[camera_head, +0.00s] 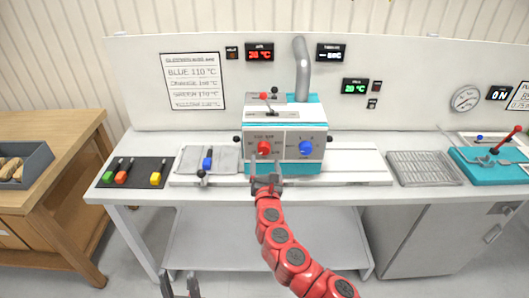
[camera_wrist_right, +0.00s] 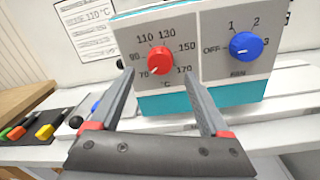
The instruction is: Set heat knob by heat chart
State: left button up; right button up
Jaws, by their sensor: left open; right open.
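The red heat knob (camera_head: 264,147) is on the front of the white and teal machine (camera_head: 310,170). In the right wrist view the knob (camera_wrist_right: 160,60) has a 70 to 170 °C scale around it; its white mark seems to point lower left, near 70. The heat chart (camera_head: 193,82) hangs on the wall at left; its clear line reads BLUE 110 °C, the others are hard to read. My right gripper (camera_head: 265,167) is open and empty in front of the knob, its fingers either side and slightly below. My left gripper (camera_head: 181,286) is open, low at the bottom edge.
A blue knob (camera_wrist_right: 246,46) marked OFF, 1, 2, 3 sits right of the heat knob. A blue-handled piece (camera_head: 207,160) lies on a grey plate left of the machine. A black mat (camera_head: 136,181) holds green, orange and yellow pieces. A wire rack (camera_head: 424,168) is at right.

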aim_at(264, 151)
jog(key=w, duration=0.4)
jog(key=shift+w+a, duration=0.1)
jog(key=shift+w, duration=0.65)
jog(key=shift+c, duration=0.2)
grip_shut()
jog(key=shift+b, duration=0.3)
